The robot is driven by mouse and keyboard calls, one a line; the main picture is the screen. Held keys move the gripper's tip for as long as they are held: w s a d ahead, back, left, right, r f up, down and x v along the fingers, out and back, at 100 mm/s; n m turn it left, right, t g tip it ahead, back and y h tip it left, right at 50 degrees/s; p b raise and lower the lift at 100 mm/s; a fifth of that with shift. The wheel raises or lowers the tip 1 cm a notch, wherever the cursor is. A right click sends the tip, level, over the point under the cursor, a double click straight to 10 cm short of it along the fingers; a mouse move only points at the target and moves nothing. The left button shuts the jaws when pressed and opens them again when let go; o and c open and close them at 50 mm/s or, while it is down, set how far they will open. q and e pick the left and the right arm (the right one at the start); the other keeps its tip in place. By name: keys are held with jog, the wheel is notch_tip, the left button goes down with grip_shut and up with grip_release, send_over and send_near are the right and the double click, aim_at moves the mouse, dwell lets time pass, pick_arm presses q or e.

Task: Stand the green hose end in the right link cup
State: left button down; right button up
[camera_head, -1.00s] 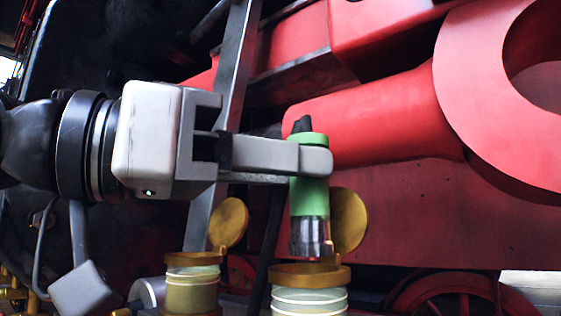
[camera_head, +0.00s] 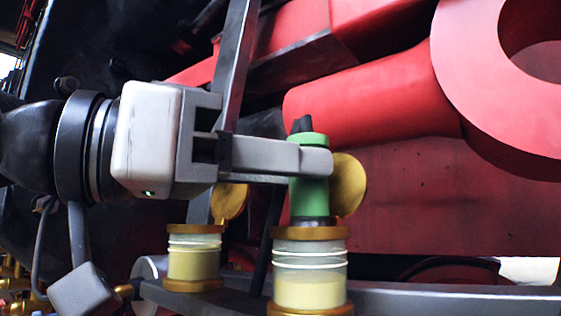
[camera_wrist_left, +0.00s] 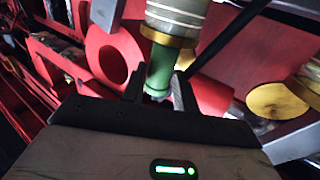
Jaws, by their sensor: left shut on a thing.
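The green hose end (camera_head: 309,196) is upright in the head view, with a dark stub above it. My left gripper (camera_head: 312,160) is shut on its green upper part. Its metal lower end is mostly hidden in the mouth of the right link cup (camera_head: 311,284), a clear cup with brass rims and yellowish contents. I cannot tell how deep it goes. In the left wrist view the green hose end (camera_wrist_left: 160,68) sits between the fingers (camera_wrist_left: 160,88), against the brass rim of the cup (camera_wrist_left: 178,18). My right gripper is not in view.
The left cup (camera_head: 194,264) is similar and smaller. Round brass lids stand open behind the left cup (camera_head: 231,202) and the right cup (camera_head: 349,186). A grey bar (camera_head: 234,75) slants behind my gripper. Red engine parts (camera_head: 390,110) fill the background.

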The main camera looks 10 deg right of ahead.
pick_arm(q)
jog(key=shift+f+b, duration=0.45)
jog(key=shift+f, duration=0.1)
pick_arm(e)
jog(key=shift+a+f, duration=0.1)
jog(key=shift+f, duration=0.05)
pick_arm(q)
jog(key=shift+f, duration=0.2)
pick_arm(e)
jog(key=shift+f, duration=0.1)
pick_arm(q)
jog(key=c, duration=1)
grip_release()
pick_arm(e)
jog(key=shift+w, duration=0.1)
